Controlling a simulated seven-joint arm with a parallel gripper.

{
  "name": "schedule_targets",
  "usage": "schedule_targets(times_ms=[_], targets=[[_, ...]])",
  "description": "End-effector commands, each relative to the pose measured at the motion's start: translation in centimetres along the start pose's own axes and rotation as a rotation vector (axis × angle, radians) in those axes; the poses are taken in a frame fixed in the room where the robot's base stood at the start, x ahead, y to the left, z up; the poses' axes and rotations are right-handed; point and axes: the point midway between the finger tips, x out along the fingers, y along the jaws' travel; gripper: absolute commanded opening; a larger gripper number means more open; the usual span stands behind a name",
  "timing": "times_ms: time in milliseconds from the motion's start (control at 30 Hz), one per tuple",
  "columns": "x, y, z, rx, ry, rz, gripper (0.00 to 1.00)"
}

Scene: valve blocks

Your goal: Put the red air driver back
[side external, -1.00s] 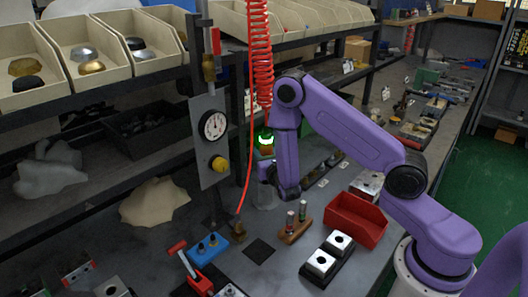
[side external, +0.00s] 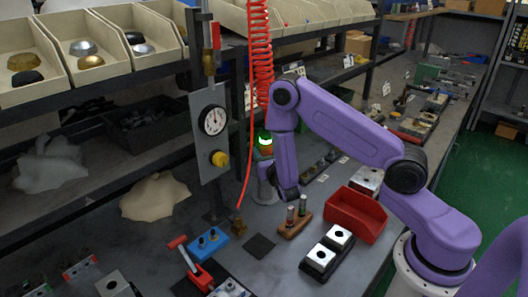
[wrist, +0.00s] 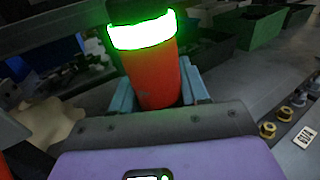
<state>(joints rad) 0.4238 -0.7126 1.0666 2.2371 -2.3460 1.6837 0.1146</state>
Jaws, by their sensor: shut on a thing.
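The red air driver (wrist: 155,75) stands between the pale blue fingers of my gripper (wrist: 157,88) in the wrist view. It has a dark top and a glowing green ring. In the side view the driver (side external: 265,149) is upright behind my purple wrist, below the red coiled hose (side external: 260,50). My gripper is shut on it, with the fingers mostly hidden in the side view. A grey cup-like holder (side external: 264,190) stands on the bench just below, partly behind my wrist. I cannot tell whether the driver's lower end touches or enters it.
A gauge panel (side external: 212,150) stands left of the driver. A wooden block with two pegs (side external: 295,223), a red bin (side external: 355,215) and a black base with two metal blocks (side external: 327,255) sit in front and to the right. A blue block (side external: 208,245) is front left.

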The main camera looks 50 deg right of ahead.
Motion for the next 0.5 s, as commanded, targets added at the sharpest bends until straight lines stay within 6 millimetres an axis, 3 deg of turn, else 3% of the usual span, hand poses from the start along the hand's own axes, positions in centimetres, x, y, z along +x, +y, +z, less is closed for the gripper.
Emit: schedule_targets(times_ms=[367, 400, 467, 500], targets=[[0.03, 0.04, 0.04, 0.002, -0.006, 0.000, 0.00], [0.03, 0.03, 0.04, 0.002, -0.005, 0.000, 0.57], [0.03, 0.03, 0.02, 0.002, -0.004, 0.000, 0.74], [0.02, 0.02, 0.00, 0.002, -0.004, 0.000, 0.74]])
